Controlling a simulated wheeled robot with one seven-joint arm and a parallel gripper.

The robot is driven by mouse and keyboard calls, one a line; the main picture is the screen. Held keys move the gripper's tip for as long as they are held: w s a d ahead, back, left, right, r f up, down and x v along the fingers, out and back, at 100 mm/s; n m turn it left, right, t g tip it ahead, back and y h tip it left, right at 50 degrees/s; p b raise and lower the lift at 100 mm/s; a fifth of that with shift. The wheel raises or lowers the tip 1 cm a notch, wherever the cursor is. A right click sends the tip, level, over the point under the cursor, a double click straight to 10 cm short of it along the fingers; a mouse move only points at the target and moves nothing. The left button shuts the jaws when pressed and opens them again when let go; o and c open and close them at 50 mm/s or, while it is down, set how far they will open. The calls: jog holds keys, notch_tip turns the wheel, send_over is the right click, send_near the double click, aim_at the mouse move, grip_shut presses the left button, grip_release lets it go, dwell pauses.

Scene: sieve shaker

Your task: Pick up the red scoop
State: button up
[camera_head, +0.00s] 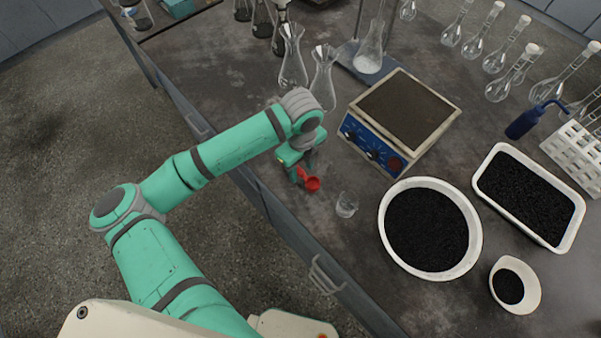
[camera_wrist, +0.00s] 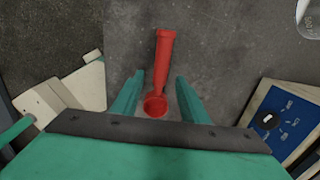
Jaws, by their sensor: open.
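The red scoop (camera_head: 312,184) lies on the dark worktop near its front edge in the head view. In the wrist view the red scoop (camera_wrist: 165,62) points away from me, with its round cup (camera_wrist: 155,106) at the near end and its handle beyond. My gripper (camera_head: 299,172) is over the scoop. In the wrist view my gripper (camera_wrist: 158,85) is open, with one green finger on each side of the scoop. A gap shows between the scoop and each finger. I cannot tell how far the fingertips are above the worktop.
A small glass beaker (camera_head: 347,205) stands just right of the scoop. The blue-fronted shaker base (camera_head: 372,143) is behind it. A large white bowl (camera_head: 474,225) of black grains is further right. Glass flasks (camera_head: 323,78) stand behind my gripper. Bare worktop (camera_head: 340,250) lies in front.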

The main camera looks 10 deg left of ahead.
jog(key=shift+f, duration=0.35)
jog(key=shift+a, duration=0.1)
grip_shut()
jog(key=shift+w+r, duration=0.1)
jog(key=shift+r, duration=0.4)
notch_tip(320, 180, up, 2)
jog(key=shift+r, duration=0.15)
jog(key=s+d+r, duration=0.1)
jog(key=s+r, duration=0.8)
jog(key=s, duration=0.5)
jog(key=shift+d+r, duration=0.25)
jog(key=shift+r, duration=0.1)
